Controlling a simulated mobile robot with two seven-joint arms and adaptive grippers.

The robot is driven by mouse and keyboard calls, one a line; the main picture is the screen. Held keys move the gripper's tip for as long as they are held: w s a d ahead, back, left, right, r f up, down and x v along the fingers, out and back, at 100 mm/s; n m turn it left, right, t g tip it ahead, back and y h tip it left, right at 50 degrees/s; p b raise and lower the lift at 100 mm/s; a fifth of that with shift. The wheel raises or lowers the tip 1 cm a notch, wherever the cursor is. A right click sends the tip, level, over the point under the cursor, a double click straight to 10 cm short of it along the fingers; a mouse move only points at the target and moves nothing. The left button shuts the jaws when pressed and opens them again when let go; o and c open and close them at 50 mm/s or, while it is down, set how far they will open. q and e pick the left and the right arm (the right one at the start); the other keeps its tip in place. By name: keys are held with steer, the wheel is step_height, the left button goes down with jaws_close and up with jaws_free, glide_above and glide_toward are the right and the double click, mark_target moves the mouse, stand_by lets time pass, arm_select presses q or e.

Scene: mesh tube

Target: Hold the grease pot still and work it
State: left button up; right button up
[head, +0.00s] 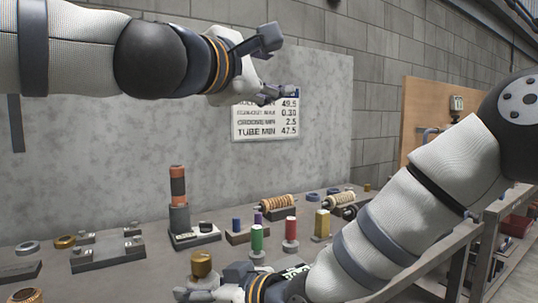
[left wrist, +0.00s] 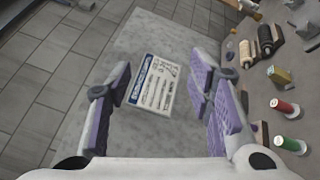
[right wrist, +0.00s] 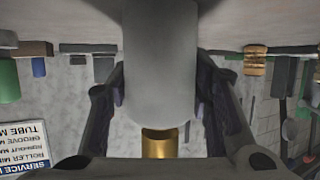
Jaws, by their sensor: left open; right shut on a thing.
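The grease pot appears to be the grey cylinder with a brass top; I take it as such from its shape. Its brass top (head: 201,263) shows at the front of the bench in the head view. The right wrist view, upside down, shows its grey body (right wrist: 160,65) between the fingers. My right gripper (head: 205,289) is shut on the grey body, below the brass top. The lower body is hidden in the head view. My left gripper (head: 270,68) is open and empty, high above the bench and apart from the pot. Its spread fingers show in the left wrist view (left wrist: 172,85).
Red (head: 291,230) and green (head: 257,238) spools stand right of the pot. A black-and-orange cylinder (head: 178,187) stands behind it. Rollers on stands (head: 277,202) and a yellow block (head: 322,224) are farther right. A printed sign (head: 266,118) hangs on the grey panel. The air around my left gripper is clear.

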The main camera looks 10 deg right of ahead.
stand_by(0.4)
arm_select(q)
steer(key=s+d+f+m+g+h, duration=0.1)
steer(key=s+d+f+m+g, duration=0.4)
steer(key=s+f+m+g, duration=0.25)
steer(key=m+t+y, duration=0.2)
steer(key=m+y, duration=0.2)
steer(key=y, duration=1.2)
glide_toward(201, 254)
steer(key=x, duration=1)
jaws_close()
